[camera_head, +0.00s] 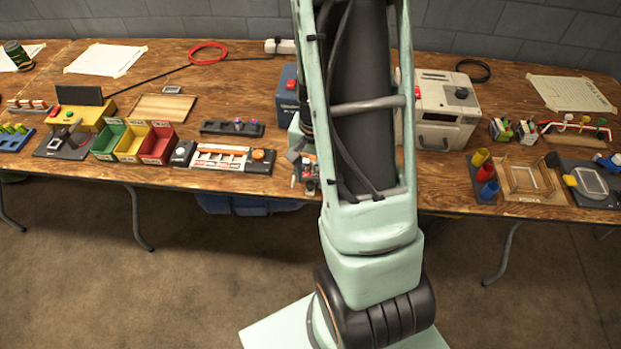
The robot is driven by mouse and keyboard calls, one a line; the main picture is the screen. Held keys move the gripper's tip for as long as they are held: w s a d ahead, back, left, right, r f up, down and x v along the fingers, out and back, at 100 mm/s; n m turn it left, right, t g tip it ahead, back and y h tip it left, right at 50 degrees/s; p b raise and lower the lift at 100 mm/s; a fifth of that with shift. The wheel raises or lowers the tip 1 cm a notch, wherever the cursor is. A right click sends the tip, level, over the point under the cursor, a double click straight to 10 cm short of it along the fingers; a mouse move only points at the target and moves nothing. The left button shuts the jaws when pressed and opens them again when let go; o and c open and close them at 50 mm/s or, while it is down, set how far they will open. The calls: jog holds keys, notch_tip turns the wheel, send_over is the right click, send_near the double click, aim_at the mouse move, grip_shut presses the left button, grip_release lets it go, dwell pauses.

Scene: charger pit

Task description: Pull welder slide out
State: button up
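I cannot tell for sure which thing is the welder slide. A blue box (288,92) with a pale label on its front stands at the back of the bench, left of my arm and partly hidden by it. A beige machine (440,108) with a handle on its front and a dark knob stands right of my arm. My gripper (301,158) seems to be the small dark part at the bench's front edge, just left of my arm. My arm hides much of it, and its fingers are too small and covered to read.
The wooden bench (230,95) runs across the view. Left are green, yellow and red bins (130,143), a white-and-black strip fixture (222,157) and a dark rack (232,128). Right are coloured cups (487,172) and a wire frame (528,178). A red cable coil (208,53) lies behind.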

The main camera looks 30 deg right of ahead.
notch_tip(320, 180, up, 10)
jog(key=shift+s+d, duration=0.15)
dwell(0.5)
